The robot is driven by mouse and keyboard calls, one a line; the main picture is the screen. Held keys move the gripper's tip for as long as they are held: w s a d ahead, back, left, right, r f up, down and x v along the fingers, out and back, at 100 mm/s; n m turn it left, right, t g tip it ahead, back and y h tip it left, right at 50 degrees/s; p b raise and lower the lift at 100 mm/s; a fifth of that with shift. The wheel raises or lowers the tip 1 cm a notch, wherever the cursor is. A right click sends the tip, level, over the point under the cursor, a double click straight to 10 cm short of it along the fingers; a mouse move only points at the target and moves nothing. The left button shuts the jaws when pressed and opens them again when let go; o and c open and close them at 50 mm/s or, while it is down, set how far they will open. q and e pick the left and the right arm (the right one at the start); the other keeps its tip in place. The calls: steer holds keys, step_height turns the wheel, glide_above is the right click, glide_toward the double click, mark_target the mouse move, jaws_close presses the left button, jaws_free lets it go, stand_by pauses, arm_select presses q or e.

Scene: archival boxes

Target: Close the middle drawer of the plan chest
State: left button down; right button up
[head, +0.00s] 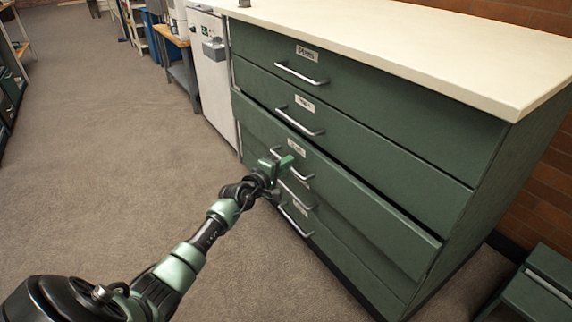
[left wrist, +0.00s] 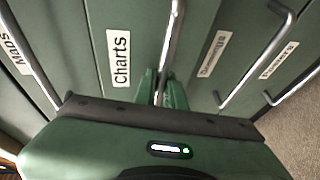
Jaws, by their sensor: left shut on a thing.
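The green plan chest (head: 400,115) stands on the right in the head view, with several drawers. The middle drawer (head: 375,210) is pulled out a little, its front standing proud with a dark gap above it. My left gripper (head: 281,165) is at this drawer's bar handle (head: 303,176). In the left wrist view the left gripper (left wrist: 160,90) is shut on the metal handle (left wrist: 173,35) beside the label "Charts" (left wrist: 119,58). The fingers hide part of the handle. My right gripper is not in view.
The drawers above look shut; their handles (head: 301,74) stick out. More handles (head: 297,196) lie below. A pale worktop (head: 420,40) covers the chest. A green step-like piece (head: 545,285) stands at lower right. Carpet (head: 120,150) to the left is clear.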

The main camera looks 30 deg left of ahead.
arm_select(q)
steer(key=shift+f, duration=0.1)
steer(key=shift+w+d, duration=0.25)
steer(key=shift+w, duration=0.4)
steer(key=shift+w+d, duration=0.25)
steer(key=shift+w, duration=0.35)
steer(key=c, duration=1.8)
jaws_free()
steer(key=shift+o, duration=0.2)
